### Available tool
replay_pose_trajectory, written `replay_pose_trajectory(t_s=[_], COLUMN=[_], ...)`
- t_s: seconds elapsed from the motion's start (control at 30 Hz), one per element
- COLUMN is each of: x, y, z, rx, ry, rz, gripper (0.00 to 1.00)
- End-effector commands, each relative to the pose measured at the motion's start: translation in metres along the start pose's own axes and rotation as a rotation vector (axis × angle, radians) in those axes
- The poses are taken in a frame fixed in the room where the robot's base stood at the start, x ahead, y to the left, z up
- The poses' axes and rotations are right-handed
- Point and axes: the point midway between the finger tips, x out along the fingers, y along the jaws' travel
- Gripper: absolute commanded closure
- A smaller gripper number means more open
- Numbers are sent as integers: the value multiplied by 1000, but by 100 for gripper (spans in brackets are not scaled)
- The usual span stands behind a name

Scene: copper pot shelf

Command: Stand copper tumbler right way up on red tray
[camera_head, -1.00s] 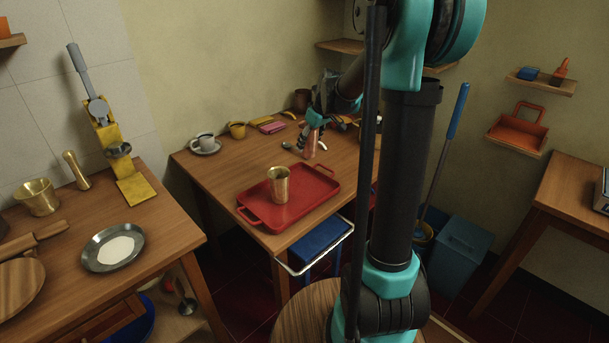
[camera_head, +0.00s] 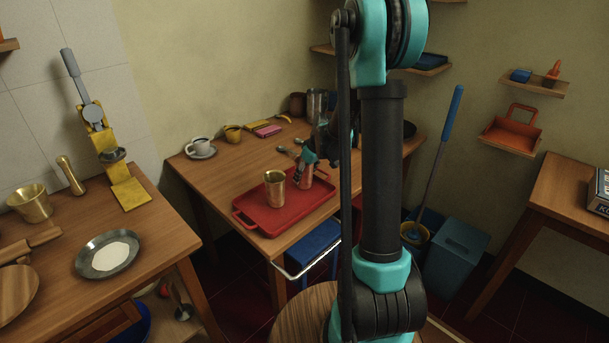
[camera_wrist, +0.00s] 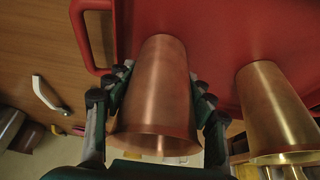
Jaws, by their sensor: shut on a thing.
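The copper tumbler (camera_head: 306,179) is at the back right part of the red tray (camera_head: 284,221), beside a brass tumbler (camera_head: 275,190) that stands on the tray. My gripper (camera_head: 307,166) is shut on the copper tumbler, with fingers on both sides of it. In the wrist view the copper tumbler (camera_wrist: 160,95) has its wide rim away from the tray (camera_wrist: 215,25) and its narrow base toward it, so it looks right way up. Its base appears at the tray floor; I cannot tell whether it touches. The brass tumbler (camera_wrist: 275,110) is close by, apart from it.
A cup on a saucer (camera_head: 200,149), a yellow mug (camera_head: 233,134) and a pink item (camera_head: 267,131) are farther back on the table (camera_head: 215,180). The tray's front floor is clear. A blue bin (camera_head: 460,247) stands on the floor to the right.

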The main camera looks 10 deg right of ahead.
Motion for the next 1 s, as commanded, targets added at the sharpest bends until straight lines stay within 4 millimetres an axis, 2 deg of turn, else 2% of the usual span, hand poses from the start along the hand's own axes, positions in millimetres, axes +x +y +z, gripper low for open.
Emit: replay_pose_trajectory(t_s=[0.17,0.2,0.37,0.77,0.87,1.0], x=[2,2,2,-2,-11,-33], y=[0,0,0,0,0,0], z=[0,1,1,0,0,0], rx=[0,0,0,0,1,1], ry=[0,0,0,0,0,0], rz=[0,0,0,0,0,0], gripper=[80,44,24,23,23,23])
